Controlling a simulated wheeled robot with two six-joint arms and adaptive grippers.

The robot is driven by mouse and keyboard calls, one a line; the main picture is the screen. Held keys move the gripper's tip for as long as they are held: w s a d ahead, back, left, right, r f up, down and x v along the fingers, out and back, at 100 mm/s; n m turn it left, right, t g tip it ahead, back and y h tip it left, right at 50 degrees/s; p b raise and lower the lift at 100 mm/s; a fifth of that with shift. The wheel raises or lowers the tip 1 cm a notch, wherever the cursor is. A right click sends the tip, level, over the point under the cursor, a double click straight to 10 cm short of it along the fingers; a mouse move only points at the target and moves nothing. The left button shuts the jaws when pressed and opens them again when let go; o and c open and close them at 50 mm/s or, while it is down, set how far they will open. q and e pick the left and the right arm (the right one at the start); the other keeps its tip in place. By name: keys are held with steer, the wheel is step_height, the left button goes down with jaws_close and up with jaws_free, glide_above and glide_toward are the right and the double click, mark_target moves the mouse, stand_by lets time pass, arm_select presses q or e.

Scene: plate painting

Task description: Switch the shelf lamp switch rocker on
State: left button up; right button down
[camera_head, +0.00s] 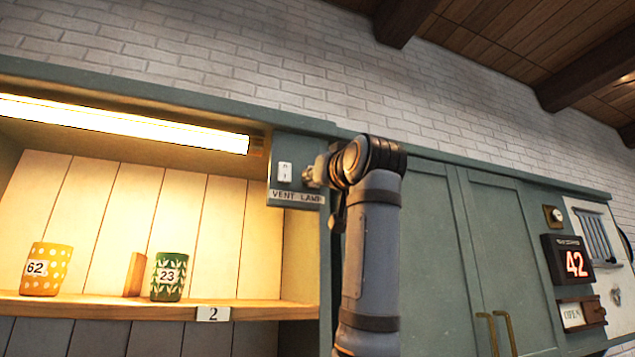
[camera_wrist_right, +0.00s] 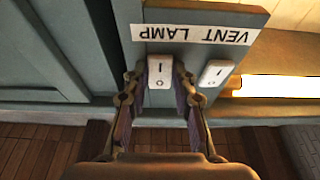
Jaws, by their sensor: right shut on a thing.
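The switch box (camera_head: 295,150) with the "VENT LAMP" label (camera_head: 297,196) is at the shelf's right end. In the head view the vent rocker (camera_head: 285,172) shows; the lamp rocker is hidden behind my right gripper (camera_head: 313,174). The right wrist view shows the box upside down, with the lamp rocker (camera_wrist_right: 160,73), marked with a bar and a circle, between the fingers of my right gripper (camera_wrist_right: 160,80). The gripper is shut on it. The vent rocker (camera_wrist_right: 215,75) is beside the right finger. The shelf lamp (camera_head: 120,122) is lit. My left gripper is not in view.
A yellow dotted cup (camera_head: 46,270) and a green cup (camera_head: 169,277) stand on the wooden shelf (camera_head: 110,307), a wooden block (camera_head: 134,274) between them. Closed cabinet doors (camera_head: 440,240) fill the right. Beyond them is a display reading 42 (camera_head: 568,260).

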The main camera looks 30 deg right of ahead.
steer(key=c, duration=1.2)
jaws_free()
steer(key=shift+o, duration=0.6)
steer(key=shift+s, duration=0.15)
steer(key=v, duration=1.2)
